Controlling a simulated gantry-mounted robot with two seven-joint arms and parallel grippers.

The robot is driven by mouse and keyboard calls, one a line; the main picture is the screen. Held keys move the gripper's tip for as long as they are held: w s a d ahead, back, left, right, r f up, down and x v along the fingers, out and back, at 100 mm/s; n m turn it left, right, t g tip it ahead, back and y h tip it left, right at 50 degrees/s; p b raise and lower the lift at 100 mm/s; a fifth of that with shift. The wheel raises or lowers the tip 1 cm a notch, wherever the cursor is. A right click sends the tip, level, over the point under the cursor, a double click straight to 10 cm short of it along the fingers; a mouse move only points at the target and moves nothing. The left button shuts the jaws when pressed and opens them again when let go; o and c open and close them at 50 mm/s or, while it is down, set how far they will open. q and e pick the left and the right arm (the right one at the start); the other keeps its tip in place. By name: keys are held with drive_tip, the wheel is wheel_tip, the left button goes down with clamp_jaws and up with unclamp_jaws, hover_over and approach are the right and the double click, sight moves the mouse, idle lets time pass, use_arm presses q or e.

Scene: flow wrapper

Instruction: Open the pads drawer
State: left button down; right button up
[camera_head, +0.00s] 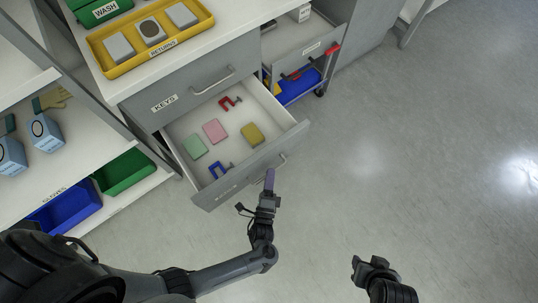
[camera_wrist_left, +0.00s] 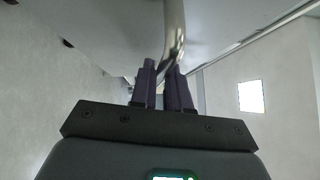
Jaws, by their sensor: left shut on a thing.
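The pads drawer (camera_head: 290,133) stands pulled well out of the grey cabinet, below the drawer labelled KEYS. Inside it lie a green pad (camera_head: 195,147), a pink pad (camera_head: 214,131), a yellow pad (camera_head: 253,134), a red clamp (camera_head: 230,103) and a blue clamp (camera_head: 219,170). The label on its front is too oblique to read. My left gripper (camera_head: 270,174) is at the drawer's front, shut on its bar handle (camera_head: 283,160). In the left wrist view the handle (camera_wrist_left: 175,25) runs down between the purple fingers (camera_wrist_left: 163,68). My right gripper (camera_head: 357,262) hangs over the floor, away from the cabinet.
The KEYS drawer (camera_head: 190,86) is closed. Another drawer (camera_head: 300,50) at the right is open, near a blue bin (camera_head: 298,88). A yellow RETURNS tray (camera_head: 150,52) sits on top. Shelves with blue and green bins (camera_head: 125,170) stand left. Floor at right is clear.

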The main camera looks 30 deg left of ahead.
use_arm(q)
drive_tip(key=shift+d, duration=0.15)
drive_tip(key=shift+s+d, duration=0.15)
drive_tip(key=shift+d, duration=0.05)
drive_tip(key=c, duration=1.2)
unclamp_jaws()
drive_tip(key=shift+a, duration=0.1)
drive_tip(key=shift+o, duration=0.2)
